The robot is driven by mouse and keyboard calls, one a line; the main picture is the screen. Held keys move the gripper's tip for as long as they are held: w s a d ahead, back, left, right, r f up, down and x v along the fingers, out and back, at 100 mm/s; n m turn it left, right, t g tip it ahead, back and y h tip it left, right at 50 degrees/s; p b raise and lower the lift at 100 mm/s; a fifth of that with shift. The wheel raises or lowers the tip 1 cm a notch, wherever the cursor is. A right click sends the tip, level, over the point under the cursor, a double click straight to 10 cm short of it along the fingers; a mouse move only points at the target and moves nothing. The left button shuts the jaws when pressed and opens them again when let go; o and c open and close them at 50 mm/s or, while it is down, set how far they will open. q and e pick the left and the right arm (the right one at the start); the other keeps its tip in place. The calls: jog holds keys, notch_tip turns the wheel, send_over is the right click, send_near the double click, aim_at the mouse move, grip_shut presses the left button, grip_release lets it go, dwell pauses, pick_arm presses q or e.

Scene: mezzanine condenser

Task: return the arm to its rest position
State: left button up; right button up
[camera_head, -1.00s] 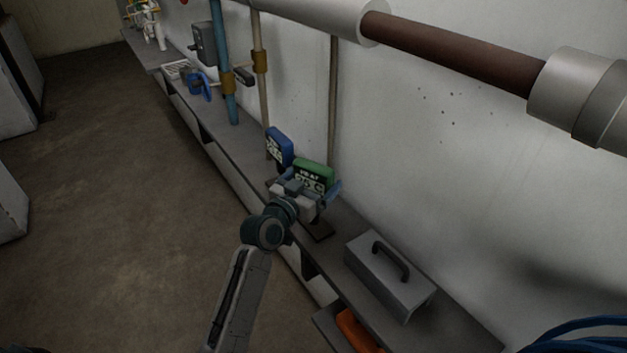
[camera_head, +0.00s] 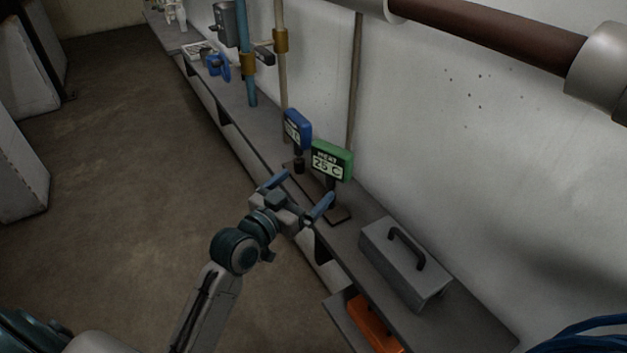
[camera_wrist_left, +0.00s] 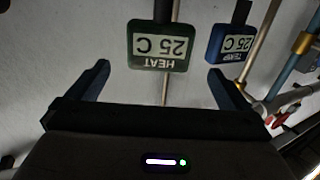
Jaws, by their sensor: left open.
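My left gripper (camera_head: 297,195) is open and empty, its blue fingers spread, in front of the shelf's edge in the head view. It is apart from the green sign reading HEAT 25 C (camera_head: 331,161) and the blue sign (camera_head: 297,129), which stand upright on the shelf behind it. In the left wrist view the green sign (camera_wrist_left: 158,46) shows upside down beyond the open fingers (camera_wrist_left: 160,82), with the blue sign reading TEMP 25 C (camera_wrist_left: 231,43) to its right. Nothing is between the fingers. My right gripper is not in view.
A long grey shelf (camera_head: 372,214) runs along the wall. A grey toolbox (camera_head: 405,264) stands on it at the right, with an orange thing (camera_head: 373,325) below. Vertical pipes (camera_head: 247,60) rise from the shelf. The floor at the left (camera_head: 130,150) is clear.

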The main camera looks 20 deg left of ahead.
pick_arm(q)
jog(key=shift+s+a, duration=0.1)
jog(key=shift+s, duration=0.25)
jog(key=s+f+g+y, duration=0.2)
jog(key=s+f+g, duration=0.4)
jog(key=s+f, duration=0.4)
jog(key=s+a+f+n+g+y, duration=0.15)
jog(key=s+f+g, duration=0.3)
jog(key=s, duration=0.45)
jog(key=s+a+f+n+g+y, duration=0.1)
jog(key=s+a+f+g+y, duration=0.2)
jog(key=s+f, duration=0.45)
notch_tip(320, 180, down, 28)
jog(key=s+a+g, duration=0.2)
jog(key=a, duration=0.1)
jog(key=s+a+f+h, duration=0.1)
jog(key=s+f, duration=1.5)
jog(key=f, duration=0.2)
jog(key=shift+f, duration=0.3)
